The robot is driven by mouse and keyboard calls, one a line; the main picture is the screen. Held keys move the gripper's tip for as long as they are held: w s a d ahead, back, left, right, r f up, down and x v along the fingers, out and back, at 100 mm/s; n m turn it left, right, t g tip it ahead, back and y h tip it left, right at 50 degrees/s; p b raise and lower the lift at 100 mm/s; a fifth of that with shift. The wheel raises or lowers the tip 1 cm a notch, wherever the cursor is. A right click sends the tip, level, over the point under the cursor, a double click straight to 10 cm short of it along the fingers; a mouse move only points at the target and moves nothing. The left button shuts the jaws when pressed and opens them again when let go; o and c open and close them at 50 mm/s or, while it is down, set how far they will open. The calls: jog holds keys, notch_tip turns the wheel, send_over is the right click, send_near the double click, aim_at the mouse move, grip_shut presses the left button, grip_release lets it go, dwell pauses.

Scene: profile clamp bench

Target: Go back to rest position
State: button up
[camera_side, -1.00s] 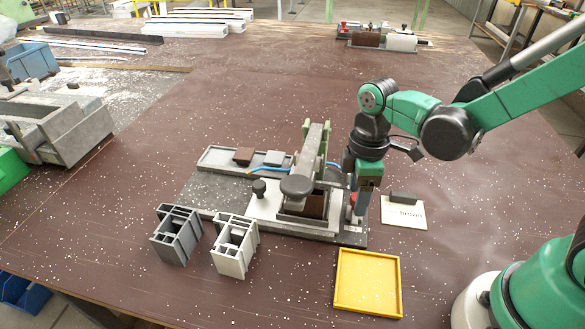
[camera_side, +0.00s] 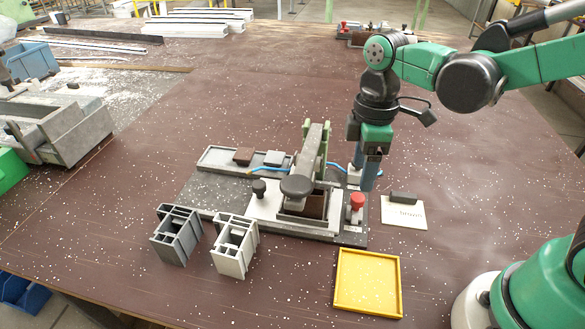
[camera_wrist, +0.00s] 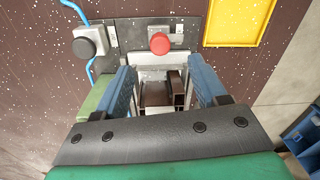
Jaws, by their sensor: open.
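My gripper (camera_side: 366,180) hangs above the right end of the clamp fixture, behind the red button (camera_side: 357,201), and touches nothing that I can see. In the wrist view my gripper (camera_wrist: 164,90) shows two blue fingers spread apart with nothing held between them. The clamp fixture (camera_side: 262,206) has a grey base plate and an upright lever. A brown profile (camera_side: 317,206) sits in it, and the brown profile also shows between the fingers in the wrist view (camera_wrist: 155,96). The red button shows in the wrist view (camera_wrist: 159,43) beyond the fingers.
A yellow tray (camera_side: 343,290) lies in front of the fixture. A dark grey profile (camera_side: 172,240) and a light grey profile (camera_side: 231,250) stand at left front. A white card (camera_side: 404,214) with a dark block lies at right. The table between the card and tray is clear.

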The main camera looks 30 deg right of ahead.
jog(key=shift+s+d+r+m+t, duration=0.15)
jog(key=shift+d+r+m+t, duration=0.1)
jog(key=shift+r+m+t, duration=0.35)
jog(key=d+r+m+t, duration=0.1)
jog(key=m+t, duration=0.1)
jog(key=m, duration=0.1)
jog(key=d+r+m+t, duration=0.1)
jog(key=m+t, duration=0.1)
jog(key=m, duration=0.1)
jog(key=s+d+m+t, duration=0.1)
jog(key=m+t, duration=0.1)
jog(key=m, duration=0.1)
jog(key=shift+s+r+m, duration=0.1)
jog(key=shift+r+m, duration=0.3)
